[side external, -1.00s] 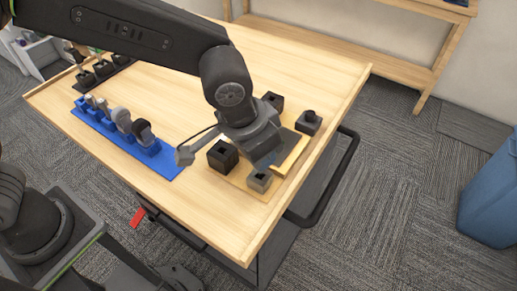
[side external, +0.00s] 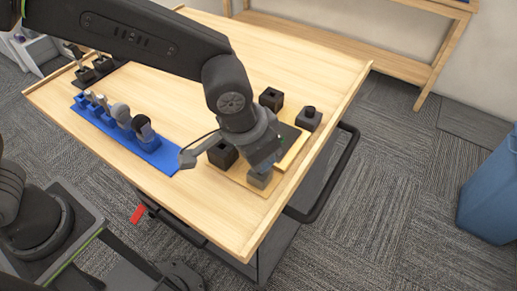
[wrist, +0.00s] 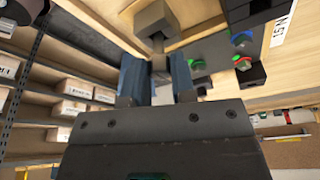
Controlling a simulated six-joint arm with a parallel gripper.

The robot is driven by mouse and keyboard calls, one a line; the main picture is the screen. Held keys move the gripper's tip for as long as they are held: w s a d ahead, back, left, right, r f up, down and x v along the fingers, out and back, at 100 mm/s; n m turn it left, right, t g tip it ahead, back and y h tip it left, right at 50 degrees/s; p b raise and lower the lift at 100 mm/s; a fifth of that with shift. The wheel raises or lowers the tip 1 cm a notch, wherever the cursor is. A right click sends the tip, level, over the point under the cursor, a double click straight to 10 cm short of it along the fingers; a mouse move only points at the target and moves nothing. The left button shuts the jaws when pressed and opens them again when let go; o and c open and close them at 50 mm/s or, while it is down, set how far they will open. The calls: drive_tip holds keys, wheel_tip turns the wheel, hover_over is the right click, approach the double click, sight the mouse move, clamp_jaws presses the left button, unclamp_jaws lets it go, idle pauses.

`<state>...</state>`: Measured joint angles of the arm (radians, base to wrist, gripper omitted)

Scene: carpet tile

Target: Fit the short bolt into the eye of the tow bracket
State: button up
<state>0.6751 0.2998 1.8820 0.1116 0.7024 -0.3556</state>
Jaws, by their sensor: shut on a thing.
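The tow bracket, as I read it, is the small grey block (side external: 260,180) at the front corner of the wooden board; it also shows in the wrist view (wrist: 155,18). My gripper (side external: 262,165) is right above it, and its blue fingers (wrist: 158,78) are shut on a slim grey piece, the short bolt (wrist: 159,64). The bolt points at the block's near face in the wrist view. The block's eye is hidden by the gripper in the side view. I cannot tell whether the bolt's tip is inside the eye or just short of it.
Black blocks stand on and beside the board (side external: 238,178): one left of my gripper (side external: 222,154), one behind (side external: 271,98), one at right with a round top (side external: 308,118). A blue rack (side external: 150,152) of several parts lies at left. Open tabletop lies between.

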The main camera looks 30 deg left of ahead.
drive_tip(key=shift+f, duration=1.15)
drive_tip(key=o, duration=1)
drive_tip(key=v, duration=1.4)
